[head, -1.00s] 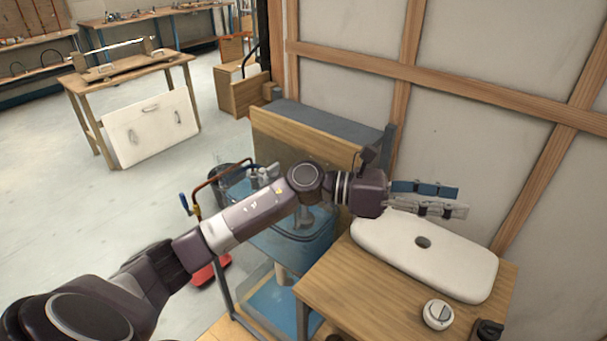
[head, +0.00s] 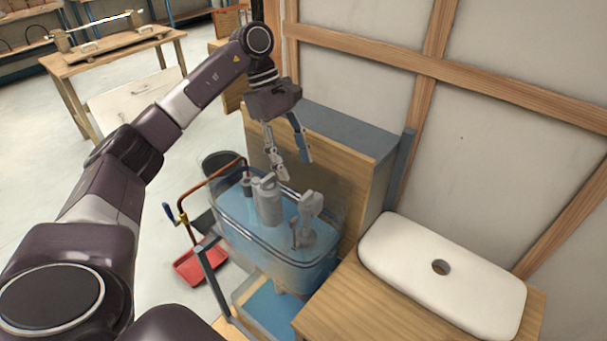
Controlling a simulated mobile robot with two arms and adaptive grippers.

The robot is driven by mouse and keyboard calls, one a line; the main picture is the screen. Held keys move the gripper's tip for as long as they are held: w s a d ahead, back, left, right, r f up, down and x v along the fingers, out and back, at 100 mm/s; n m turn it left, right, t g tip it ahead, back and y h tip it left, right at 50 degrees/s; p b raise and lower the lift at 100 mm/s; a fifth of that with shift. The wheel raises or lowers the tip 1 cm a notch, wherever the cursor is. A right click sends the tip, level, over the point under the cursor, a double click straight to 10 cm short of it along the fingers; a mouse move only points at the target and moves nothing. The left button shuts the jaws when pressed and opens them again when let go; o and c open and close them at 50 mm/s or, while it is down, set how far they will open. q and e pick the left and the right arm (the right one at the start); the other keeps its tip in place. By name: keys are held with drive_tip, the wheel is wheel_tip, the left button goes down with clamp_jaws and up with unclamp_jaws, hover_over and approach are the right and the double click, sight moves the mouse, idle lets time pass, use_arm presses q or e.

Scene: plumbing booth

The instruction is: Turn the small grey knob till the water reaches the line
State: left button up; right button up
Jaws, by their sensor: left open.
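A clear cistern (head: 262,247) holding bluish water stands in the middle of the head view. Inside it are a tall grey cylinder (head: 268,203) and, to its right, a grey fitting (head: 308,220) with a wider top. A smaller grey piece (head: 247,185) is at the left, by the copper pipe's end. I cannot tell which part is the small grey knob, and the line is too small to make out. My left gripper (head: 294,166) is open and empty, fingers pointing down above the back of the cistern. My right gripper is out of view.
A copper pipe (head: 205,180) with a blue-handled valve is left of the cistern. A red dustpan (head: 200,268) lies on the floor. A wooden panel (head: 355,165) rises behind.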

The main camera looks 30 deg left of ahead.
sight(305, 195)
use_arm(q)
drive_tip(key=d+f, duration=0.1)
drive_tip(key=s+d+f+p, duration=0.1)
drive_tip(key=f, duration=0.1)
drive_tip(key=d+f, duration=0.1)
drive_tip(key=shift+s+d+f, duration=0.3)
drive_tip(key=shift+s+f, duration=0.05)
drive_tip(key=shift+d+f, duration=0.2)
drive_tip(key=shift+f, duration=0.45)
drive_tip(key=shift+w, duration=0.1)
drive_tip(key=c, duration=1.2)
drive_tip(key=shift+o, duration=0.2)
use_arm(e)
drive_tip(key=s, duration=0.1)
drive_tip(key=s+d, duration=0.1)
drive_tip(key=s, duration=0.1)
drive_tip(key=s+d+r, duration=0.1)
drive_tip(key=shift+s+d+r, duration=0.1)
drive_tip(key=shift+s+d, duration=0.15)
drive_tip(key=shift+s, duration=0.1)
